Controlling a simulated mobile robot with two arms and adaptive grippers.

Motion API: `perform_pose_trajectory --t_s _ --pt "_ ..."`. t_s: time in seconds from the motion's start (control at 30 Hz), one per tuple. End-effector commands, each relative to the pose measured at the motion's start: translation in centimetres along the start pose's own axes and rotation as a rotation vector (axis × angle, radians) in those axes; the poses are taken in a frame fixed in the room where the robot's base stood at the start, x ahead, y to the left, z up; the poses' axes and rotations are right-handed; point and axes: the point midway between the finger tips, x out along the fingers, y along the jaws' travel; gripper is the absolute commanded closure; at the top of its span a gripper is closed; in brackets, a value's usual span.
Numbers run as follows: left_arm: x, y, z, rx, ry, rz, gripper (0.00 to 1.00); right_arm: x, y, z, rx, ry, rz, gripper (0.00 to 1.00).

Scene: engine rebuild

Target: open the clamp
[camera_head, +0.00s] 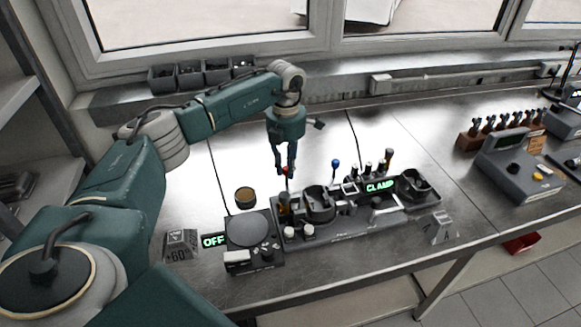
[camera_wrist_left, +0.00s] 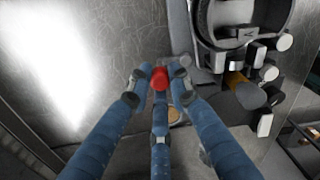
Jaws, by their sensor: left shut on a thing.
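The clamp fixture (camera_head: 345,226) is a long dark base on the bench, with a green lit "CLAMP" sign (camera_head: 380,186) and round dark holders on it. My left gripper (camera_head: 286,168) points down at the fixture's left end, its fingers closed around a small red knob (camera_head: 285,171). In the left wrist view the red knob (camera_wrist_left: 160,78) sits between the blue fingertips (camera_wrist_left: 159,82), and the fixture (camera_wrist_left: 240,45) shows at the upper right. What the knob is fixed to is mostly hidden by the fingers. A blue-knobbed lever (camera_head: 335,163) stands upright behind the fixture. My right gripper is out of view.
A black unit with a round plate (camera_head: 247,229) and a green "OFF" sign (camera_head: 213,240) stands left of the fixture. A brown-topped round part (camera_head: 245,195) sits behind it. A grey control box (camera_head: 518,165) is at the right. Bare bench lies behind the fixture.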

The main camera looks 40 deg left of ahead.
Motion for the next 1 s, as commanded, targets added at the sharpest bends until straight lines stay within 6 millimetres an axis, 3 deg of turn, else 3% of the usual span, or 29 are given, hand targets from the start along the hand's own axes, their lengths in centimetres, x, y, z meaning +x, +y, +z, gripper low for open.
perform_pose_trajectory --t_s 0.6,1.0 --pt "-0.3 0.6 -2.2 -0.561 -0.006 0.001 1.00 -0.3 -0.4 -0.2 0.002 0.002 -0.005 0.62" --pt "-0.3 0.5 -3.0 -0.767 -0.007 0.001 1.00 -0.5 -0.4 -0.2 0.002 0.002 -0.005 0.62"
